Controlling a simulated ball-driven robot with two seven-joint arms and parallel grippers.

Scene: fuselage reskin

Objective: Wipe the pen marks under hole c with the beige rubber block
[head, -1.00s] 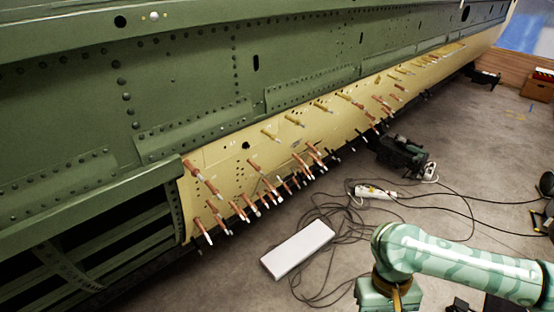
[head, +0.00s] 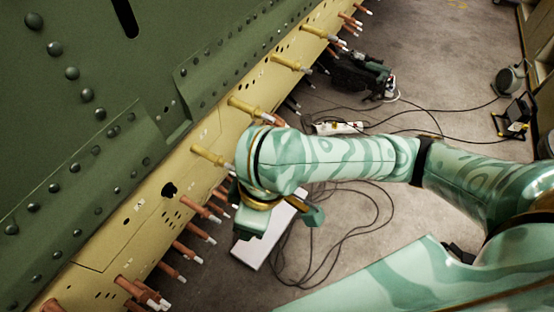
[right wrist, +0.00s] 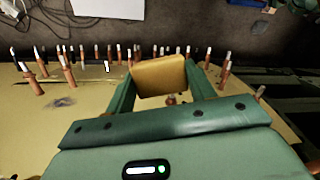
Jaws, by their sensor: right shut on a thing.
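My right gripper (right wrist: 160,82) is shut on the beige rubber block (right wrist: 159,76), which sits between its two fingers in the right wrist view. In the head view my right arm reaches in from the right, and the gripper end (head: 262,215) hangs beside the yellow skin panel (head: 130,230). The block cannot be made out there. A dark ragged hole (head: 169,189) shows in the panel, with small dark lettering (head: 140,207) below left of it. I cannot read which hole is c. A grey smudge (right wrist: 60,102) lies on the panel in the right wrist view. My left gripper is not in view.
Several copper pins (head: 187,252) and yellow pins (head: 215,157) stick out from the panel near my right gripper. Green riveted skin (head: 70,150) lies above. A white box (head: 262,250), cables and a power strip (head: 338,128) are on the floor.

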